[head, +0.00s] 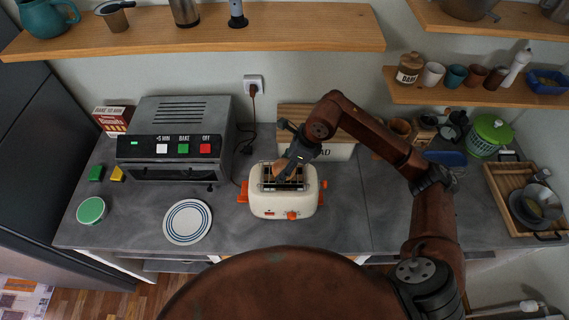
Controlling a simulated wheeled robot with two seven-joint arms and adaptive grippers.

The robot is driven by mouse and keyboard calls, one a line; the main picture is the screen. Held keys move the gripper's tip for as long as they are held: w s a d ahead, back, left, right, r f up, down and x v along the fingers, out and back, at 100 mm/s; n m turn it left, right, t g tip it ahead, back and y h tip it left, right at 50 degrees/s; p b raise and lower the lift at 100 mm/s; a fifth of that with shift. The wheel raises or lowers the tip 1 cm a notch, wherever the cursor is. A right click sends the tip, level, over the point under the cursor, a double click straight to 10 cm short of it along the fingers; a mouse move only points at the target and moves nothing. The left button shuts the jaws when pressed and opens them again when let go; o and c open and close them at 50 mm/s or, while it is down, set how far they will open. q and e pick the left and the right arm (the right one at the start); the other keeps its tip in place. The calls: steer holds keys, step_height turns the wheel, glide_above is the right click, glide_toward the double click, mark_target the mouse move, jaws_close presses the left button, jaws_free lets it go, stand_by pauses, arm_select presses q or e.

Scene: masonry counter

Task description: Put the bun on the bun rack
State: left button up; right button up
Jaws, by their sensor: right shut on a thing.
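A cream toaster (284,204) with orange levers and an orange knob stands on the counter. The bun rack, a wire frame (267,186), is on top of it. My right gripper (286,172) reaches down over the toaster from the upper right. It is shut on the bun (280,169), a small tan-brown piece mostly hidden by the fingers. The bun is over the rack in the picture; I cannot tell whether it touches it. My left gripper is not in view.
A dark oven (180,137) with buttons stands left of the toaster. A bread box (337,152) is behind the toaster. A wooden tray (500,190) is far right. Shelves hang above.

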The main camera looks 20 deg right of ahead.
steer(key=shift+f, duration=0.1)
steer(key=o, duration=1)
steer(key=shift+r, duration=0.2)
steer(key=shift+b+v, duration=1.4)
steer(key=shift+v, duration=4.55)
steer(key=shift+w, duration=0.1)
